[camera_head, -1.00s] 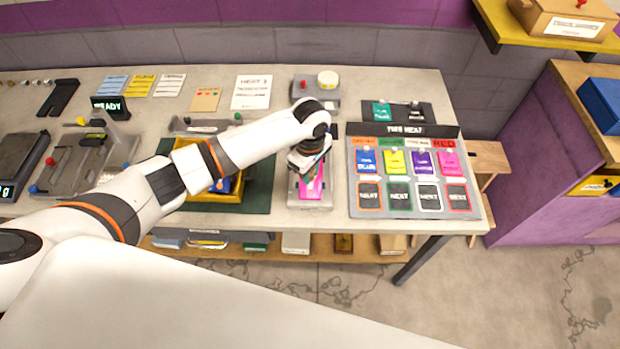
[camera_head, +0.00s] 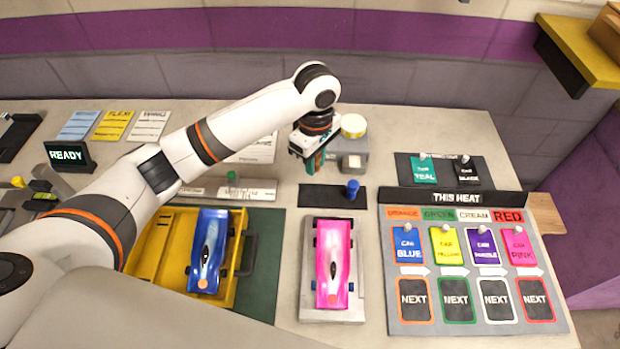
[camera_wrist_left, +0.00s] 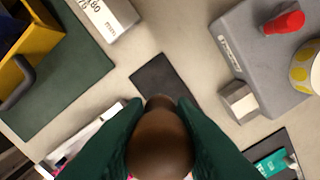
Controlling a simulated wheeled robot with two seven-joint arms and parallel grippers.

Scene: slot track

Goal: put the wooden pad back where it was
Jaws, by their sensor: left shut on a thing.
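My left gripper (camera_head: 313,160) is above the table's back part, over or near a dark mat (camera_head: 325,196). In the left wrist view its green fingers are shut on a rounded brown wooden thing (camera_wrist_left: 160,145), which looks like the wooden pad. In the head view the pad is mostly hidden by the fingers. The dark mat shows beyond the pad in the left wrist view (camera_wrist_left: 160,83). A pink car (camera_head: 332,262) sits on a grey plate in front of the mat. My right gripper is not in view.
A blue peg (camera_head: 352,189) stands at the mat's right end. A blue car (camera_head: 210,250) lies in a yellow tray (camera_head: 150,262). The heat board (camera_head: 459,335) is at the right.

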